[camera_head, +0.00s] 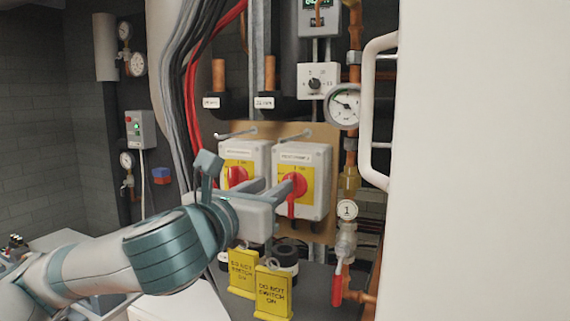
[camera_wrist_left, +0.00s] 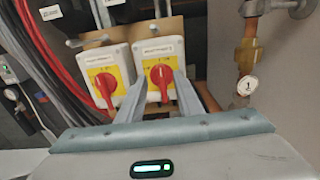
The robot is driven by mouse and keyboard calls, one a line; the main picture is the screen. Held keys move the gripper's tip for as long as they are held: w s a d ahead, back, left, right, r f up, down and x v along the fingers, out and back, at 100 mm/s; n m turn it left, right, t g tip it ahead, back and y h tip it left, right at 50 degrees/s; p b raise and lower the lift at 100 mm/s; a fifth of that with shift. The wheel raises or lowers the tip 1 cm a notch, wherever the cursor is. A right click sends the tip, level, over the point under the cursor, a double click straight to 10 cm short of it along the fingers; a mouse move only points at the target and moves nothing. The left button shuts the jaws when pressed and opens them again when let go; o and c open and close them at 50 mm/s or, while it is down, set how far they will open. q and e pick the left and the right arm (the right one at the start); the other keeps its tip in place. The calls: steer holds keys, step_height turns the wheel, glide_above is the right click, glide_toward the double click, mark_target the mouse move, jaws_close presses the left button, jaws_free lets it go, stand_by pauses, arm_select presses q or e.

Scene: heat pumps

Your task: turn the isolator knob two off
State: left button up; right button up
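Isolator two is the right one of two white boxes with yellow plates. Its red knob (camera_head: 297,187) has its handle pointing down. In the left wrist view this knob (camera_wrist_left: 161,78) stands roughly upright between the finger lines. My left gripper (camera_head: 277,187) is in front of the box with its fingers apart. In the left wrist view the fingers (camera_wrist_left: 161,88) lie one on each side of the knob. Visible gaps remain beside the knob; how close the tips are in depth is unclear. My right gripper is not in view.
The other isolator's red knob (camera_head: 237,176) is just left. Two yellow "do not switch on" tags (camera_head: 273,293) stand below. A red-handled valve (camera_head: 337,286) and copper pipe are lower right. A white door with a handle (camera_head: 375,110) closes off the right side.

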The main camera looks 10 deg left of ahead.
mark_target(289, 176)
arm_select(q)
steer(key=shift+w+d+p, duration=0.25)
steer(key=shift+w+p, duration=0.2)
steer(key=shift+w, duration=0.7)
steer(key=shift+w+d+p, duration=0.2)
steer(key=shift+w+p, duration=0.2)
steer(key=shift+w, duration=0.8)
steer(key=shift+w+d+p, duration=0.25)
steer(key=shift+w+p, duration=0.2)
steer(key=shift+w, duration=0.7)
jaws_close()
